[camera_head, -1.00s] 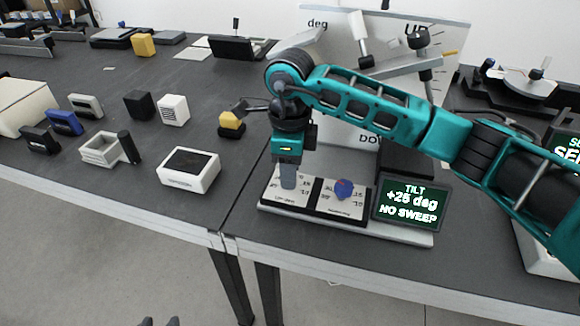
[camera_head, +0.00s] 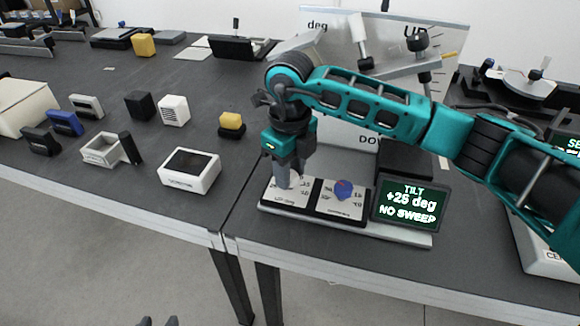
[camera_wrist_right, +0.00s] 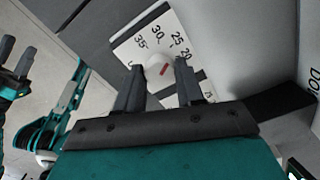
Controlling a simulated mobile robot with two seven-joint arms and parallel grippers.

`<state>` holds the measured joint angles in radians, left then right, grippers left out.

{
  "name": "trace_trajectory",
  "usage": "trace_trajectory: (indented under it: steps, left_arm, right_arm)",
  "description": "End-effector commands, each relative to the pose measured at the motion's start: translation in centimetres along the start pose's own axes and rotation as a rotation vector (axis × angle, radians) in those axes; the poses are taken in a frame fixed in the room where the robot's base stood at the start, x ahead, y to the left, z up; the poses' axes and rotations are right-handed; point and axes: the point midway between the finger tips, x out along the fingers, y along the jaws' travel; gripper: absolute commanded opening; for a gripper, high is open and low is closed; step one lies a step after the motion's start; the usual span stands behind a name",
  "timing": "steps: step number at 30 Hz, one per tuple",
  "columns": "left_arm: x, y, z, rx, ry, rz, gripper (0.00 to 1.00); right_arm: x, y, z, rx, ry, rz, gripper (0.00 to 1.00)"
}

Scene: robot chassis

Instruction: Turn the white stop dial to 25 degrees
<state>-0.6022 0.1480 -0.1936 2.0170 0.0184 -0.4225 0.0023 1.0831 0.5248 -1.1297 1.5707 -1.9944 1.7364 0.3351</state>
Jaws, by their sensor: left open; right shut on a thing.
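The white stop dial (camera_wrist_right: 158,66) is a round white knob with a red mark, on a white plate printed with numbers such as 35, 30 and 25. The red mark slants up and right, roughly toward the 25 side; its exact reading is unclear. My right gripper (camera_head: 291,184) points down over the left plate (camera_head: 272,194), its fingers closed around the dial, one on each side in the wrist view (camera_wrist_right: 158,84). In the head view the gripper mostly hides the dial. What looks like my left gripper (camera_wrist_right: 16,60) shows at the wrist view's left edge, fingers apart and empty.
A blue dial (camera_head: 343,189) stands on the plate to the right. A screen (camera_head: 409,203) reads TILT +25 deg, NO SWEEP. A tilting board (camera_head: 335,40) with an arm stands behind. Small boxes, one white-framed (camera_head: 190,171), lie on the left table.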

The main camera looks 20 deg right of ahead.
Motion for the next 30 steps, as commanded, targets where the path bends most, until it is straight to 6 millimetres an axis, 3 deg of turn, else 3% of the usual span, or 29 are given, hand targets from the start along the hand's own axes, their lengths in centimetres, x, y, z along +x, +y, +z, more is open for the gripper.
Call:
trace_trajectory:
  steps: [9,25,26,30]
  left_arm:
    - [-0.20,0.04,0.10,-0.003,-0.004,-0.001,0.43]
    - [-0.21,0.02,0.09,-0.002,-0.003,-0.002,0.43]
    - [-0.21,0.02,0.08,-0.002,-0.003,-0.002,0.43]
    - [-0.21,0.03,0.08,-0.002,-0.003,-0.001,0.43]
  right_arm:
    - [-0.09,-0.02,0.02,0.129,-0.001,0.000,0.07]
    - [-0.08,-0.03,0.03,0.154,-0.001,0.000,0.07]
    - [-0.08,-0.03,0.03,0.154,-0.001,0.000,0.39]
    - [-0.06,-0.02,0.03,0.153,-0.001,0.000,0.53]
